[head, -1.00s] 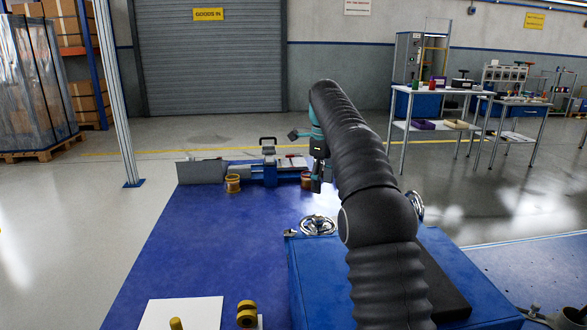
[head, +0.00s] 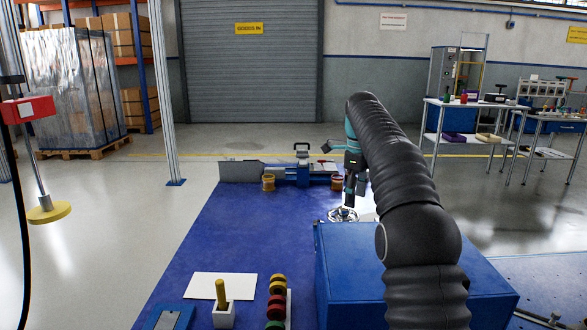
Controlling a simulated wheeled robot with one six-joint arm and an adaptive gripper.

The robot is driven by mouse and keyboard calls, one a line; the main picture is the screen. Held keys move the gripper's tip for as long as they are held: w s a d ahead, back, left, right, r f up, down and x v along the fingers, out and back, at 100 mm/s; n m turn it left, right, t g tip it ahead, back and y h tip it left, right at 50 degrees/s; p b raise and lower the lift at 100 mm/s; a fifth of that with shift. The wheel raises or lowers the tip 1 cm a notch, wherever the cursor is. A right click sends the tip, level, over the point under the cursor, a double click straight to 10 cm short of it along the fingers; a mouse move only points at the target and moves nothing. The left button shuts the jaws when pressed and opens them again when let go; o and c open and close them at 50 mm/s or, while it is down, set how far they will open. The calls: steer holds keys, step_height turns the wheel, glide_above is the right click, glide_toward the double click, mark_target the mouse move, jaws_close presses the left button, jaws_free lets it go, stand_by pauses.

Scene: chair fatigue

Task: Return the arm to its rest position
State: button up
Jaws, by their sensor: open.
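My arm, in a black ribbed sleeve, rises at the right of the head view and bends forward over the blue work surface (head: 215,235). My gripper (head: 350,200) hangs from its far end, pointing down, dark with a teal part above it. It is open, and I see nothing between its fingers, though it is small here. It hangs beyond the blue box (head: 345,275), near a round metal handwheel (head: 342,214) partly hidden behind the box.
In front are a white sheet (head: 222,286), a yellow-handled tool in a white holder (head: 222,315) and a row of coloured discs (head: 277,303). A red-headed device (head: 28,110) hangs at left.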

steer(key=s+r+n+t, duration=0.35)
steer(key=s+n, duration=0.95)
steer(key=s, duration=0.9)
steer(key=s+f+n+t, duration=0.1)
steer(key=s+f+n, duration=0.5)
steer(key=s, duration=0.3)
steer(key=s+f+n+t, duration=0.1)
steer(key=s+f+n, duration=0.4)
steer(key=s, duration=0.5)
steer(key=shift+s+a+f+n, duration=0.15)
steer(key=shift+s+f+n, duration=0.2)
steer(key=shift+f, duration=0.6)
